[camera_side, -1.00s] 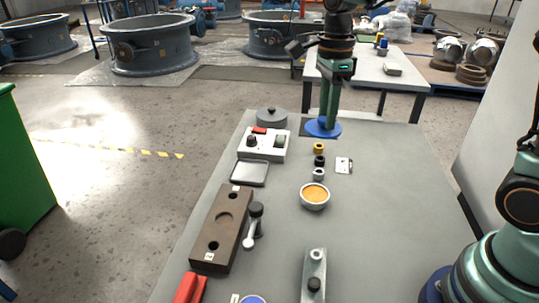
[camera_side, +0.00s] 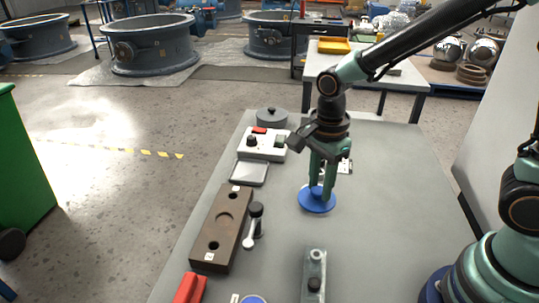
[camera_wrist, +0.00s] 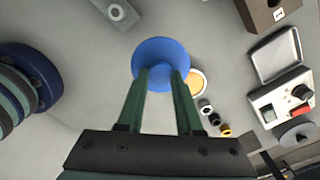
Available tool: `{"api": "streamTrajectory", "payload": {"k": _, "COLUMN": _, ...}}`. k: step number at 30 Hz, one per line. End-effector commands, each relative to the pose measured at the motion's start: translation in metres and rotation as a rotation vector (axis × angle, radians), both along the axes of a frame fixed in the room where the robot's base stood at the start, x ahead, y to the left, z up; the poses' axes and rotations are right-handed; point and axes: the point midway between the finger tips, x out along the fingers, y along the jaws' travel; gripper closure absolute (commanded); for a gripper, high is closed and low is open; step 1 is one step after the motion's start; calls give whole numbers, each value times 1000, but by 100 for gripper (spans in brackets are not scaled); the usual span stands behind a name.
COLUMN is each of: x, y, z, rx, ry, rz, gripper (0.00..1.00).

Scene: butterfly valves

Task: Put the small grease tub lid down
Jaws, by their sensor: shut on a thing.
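The small grease tub lid is a flat blue disc (camera_side: 317,201); it also shows in the wrist view (camera_wrist: 160,55). My gripper (camera_side: 322,188) points down and is shut on the lid from above; both fingers show in the wrist view (camera_wrist: 161,76). The small grease tub (camera_wrist: 198,84), pale-rimmed with orange grease, shows partly past the lid's right edge in the wrist view. In the side view the lid and gripper hide the tub. I cannot tell the exact height of the lid over it.
A brown block with holes (camera_side: 221,229) and a black-knobbed lever (camera_side: 253,224) lie left. A shallow tray (camera_side: 249,173), switch box (camera_side: 263,144) and grey round lidded pot (camera_side: 272,117) stand behind. A metal bracket (camera_side: 314,274) is in front. The table's right side (camera_side: 400,215) is clear.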

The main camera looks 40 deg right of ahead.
Motion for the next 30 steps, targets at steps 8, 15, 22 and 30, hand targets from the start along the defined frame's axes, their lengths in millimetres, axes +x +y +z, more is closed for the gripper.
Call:
{"api": "streamTrajectory", "payload": {"k": 8, "x": -1, "y": 0, "z": -59, "rx": -1, "ry": 3, "rz": -1, "gripper": 100}}
{"api": "streamTrajectory", "payload": {"k": 15, "x": 0, "y": 0, "z": -75, "rx": 0, "ry": 1, "rz": -1, "gripper": 100}}
{"api": "streamTrajectory", "payload": {"k": 22, "x": 0, "y": 0, "z": -103, "rx": -1, "ry": 3, "rz": -1, "gripper": 100}}
{"api": "streamTrajectory", "payload": {"k": 30, "x": 1, "y": 0, "z": -107, "rx": 0, "ry": -1, "rz": -1, "gripper": 100}}
